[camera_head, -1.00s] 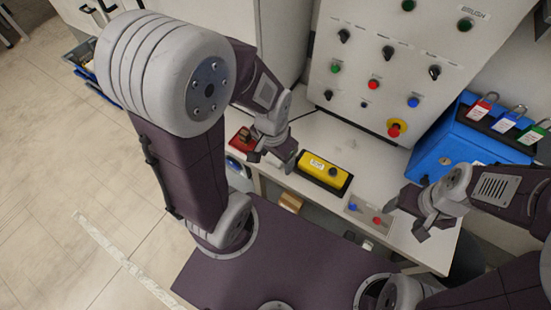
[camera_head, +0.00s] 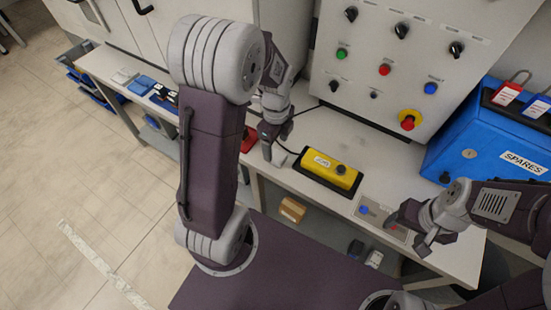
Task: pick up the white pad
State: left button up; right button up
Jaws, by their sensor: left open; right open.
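A flat whitish pad (camera_head: 125,75) lies on the left part of the long bench, beside a blue pad (camera_head: 142,85); it is small in view, and I cannot be sure that it is the white pad. My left gripper (camera_head: 274,140) is open and empty over the bench, left of the yellow control box and well to the right of the pads. My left arm hides part of the bench between them. My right gripper (camera_head: 411,228) is open and empty near the bench's front edge at the right, far from the pads.
A yellow control box (camera_head: 328,171) stands mid-bench before a wall panel (camera_head: 400,60) with knobs and buttons. A red object (camera_head: 249,139) is partly hidden behind my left arm. A blue SPARES box (camera_head: 490,140) with padlocks stands right. A cardboard box (camera_head: 292,209) sits below the bench.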

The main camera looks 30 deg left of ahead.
aim_at(276, 154)
pick_arm(q)
jog(key=shift+f, duration=0.35)
pick_arm(e)
jog(key=shift+f, duration=0.15)
pick_arm(q)
notch_tip(276, 154, down, 5)
jog(key=shift+w+a+f+b, duration=0.1)
jog(key=shift+b, duration=0.7)
pick_arm(e)
jog(key=shift+f, duration=0.85)
pick_arm(q)
jog(key=c, duration=1.5)
jog(key=shift+r, duration=0.6)
jog(key=shift+c, duration=0.2)
pick_arm(e)
jog(key=shift+r, duration=0.25)
pick_arm(q)
jog(key=r+p, duration=0.1)
jog(key=r, duration=0.3)
jog(key=shift+d+p, duration=0.4)
pick_arm(e)
jog(key=shift+r, duration=0.7)
pick_arm(q)
jog(key=d+r+p, duration=0.2)
jog(key=d+r, duration=0.4)
jog(key=d, duration=0.5)
pick_arm(e)
jog(key=shift+r, duration=0.95)
